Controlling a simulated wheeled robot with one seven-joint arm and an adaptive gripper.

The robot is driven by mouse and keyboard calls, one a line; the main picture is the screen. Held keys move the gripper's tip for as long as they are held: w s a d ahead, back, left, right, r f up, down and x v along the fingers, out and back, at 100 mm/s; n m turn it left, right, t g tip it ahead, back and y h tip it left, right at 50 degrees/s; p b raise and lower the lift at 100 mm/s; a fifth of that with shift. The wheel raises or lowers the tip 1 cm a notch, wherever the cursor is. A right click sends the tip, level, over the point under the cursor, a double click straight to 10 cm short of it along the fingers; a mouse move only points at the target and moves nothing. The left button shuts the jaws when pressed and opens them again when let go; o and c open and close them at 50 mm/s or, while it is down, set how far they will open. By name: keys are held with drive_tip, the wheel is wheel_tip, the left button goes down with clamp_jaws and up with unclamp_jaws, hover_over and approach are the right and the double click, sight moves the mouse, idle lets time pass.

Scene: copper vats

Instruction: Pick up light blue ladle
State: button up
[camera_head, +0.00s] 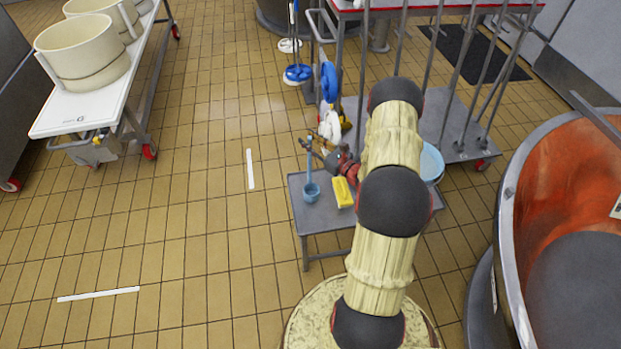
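The light blue ladle (311,191) stands on a small grey table (325,220), at its left end. Its cup is at the bottom and its thin handle rises upward. My gripper (312,147) is at the end of my arm, close to the top of the handle. The gripper is small and dark here, and I cannot tell whether its fingers touch the handle or are apart from it. My arm hides the right part of the table.
A yellow block (342,192) lies right of the ladle. A light blue round container (431,163) shows behind my arm. A copper vat (570,180) stands at the right. A white cart (85,103) holds cream tubs at the left. The tiled floor between is clear.

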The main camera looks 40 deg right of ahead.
drive_tip(key=c, duration=0.6)
clamp_jaws()
drive_tip(key=shift+r, duration=0.15)
